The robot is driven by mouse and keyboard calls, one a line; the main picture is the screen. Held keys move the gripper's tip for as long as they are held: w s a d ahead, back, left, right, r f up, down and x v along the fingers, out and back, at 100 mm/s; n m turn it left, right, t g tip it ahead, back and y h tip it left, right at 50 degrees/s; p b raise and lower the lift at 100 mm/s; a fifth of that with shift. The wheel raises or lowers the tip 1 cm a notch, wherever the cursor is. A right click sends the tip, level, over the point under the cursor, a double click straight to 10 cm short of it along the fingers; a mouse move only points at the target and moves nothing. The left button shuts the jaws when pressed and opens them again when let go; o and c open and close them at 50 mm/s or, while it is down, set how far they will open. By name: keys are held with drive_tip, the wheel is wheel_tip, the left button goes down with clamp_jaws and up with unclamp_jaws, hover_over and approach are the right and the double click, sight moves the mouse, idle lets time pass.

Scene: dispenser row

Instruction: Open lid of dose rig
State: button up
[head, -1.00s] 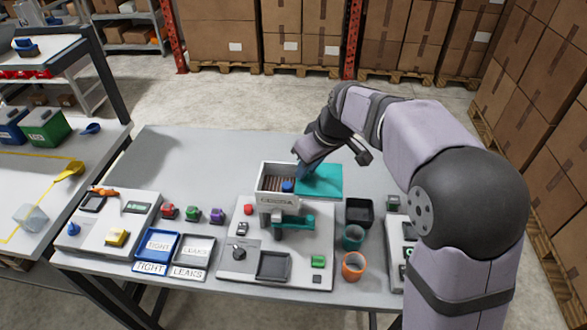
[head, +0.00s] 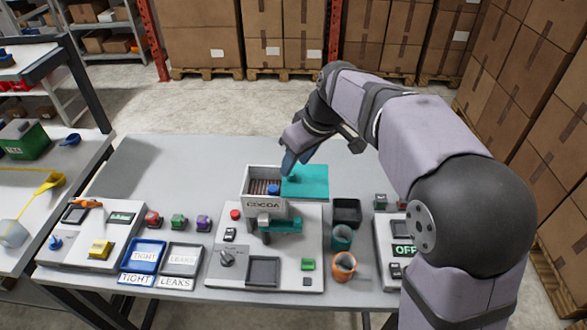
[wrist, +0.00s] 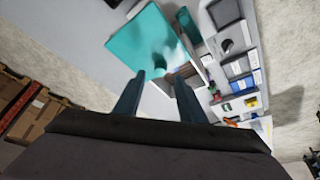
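The dose rig is a white hopper marked COCOA (head: 264,205) on a pale base board, with a teal spout part (head: 282,226) at its front. Its teal lid (head: 308,183) lies off to the right of the hopper's mouth, so the brown ribbed inside shows. A blue piece (head: 273,189) is at the mouth. In the wrist view the lid (wrist: 140,48) fills the upper middle, with a small round knob (wrist: 159,64) on it. My gripper (wrist: 162,78) has its two fingers apart with nothing seen between them. In the head view my gripper (head: 289,162) is just above the lid's left part.
A black bin (head: 347,212), a teal cup (head: 342,237) and an orange cup (head: 344,266) stand right of the rig. A blue TIGHT tray (head: 144,255) and a grey LEAKS tray (head: 181,258) lie left. The table behind the hopper is clear.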

sight(302, 188)
drive_tip(key=shift+b+v, duration=0.3)
drive_tip(key=shift+v, duration=1.4)
drive_tip(key=s+d+f+m+g+h+p, duration=0.2)
drive_tip(key=s+d+f+m+p, duration=0.2)
drive_tip(key=s+d+p, duration=0.5)
drive_tip(key=s+d+f+m+g+h+p, duration=0.1)
drive_tip(key=s+d+f+m+p, duration=0.45)
drive_tip(key=s, duration=0.85)
drive_tip(key=f+b, duration=0.1)
drive_tip(key=b, duration=0.1)
drive_tip(key=d+f+b, duration=0.1)
drive_tip(key=b, duration=0.2)
drive_tip(key=f+b, duration=0.1)
drive_tip(key=b, duration=0.2)
drive_tip(key=shift+d+f+n, duration=0.25)
drive_tip(key=shift+d+f, duration=0.05)
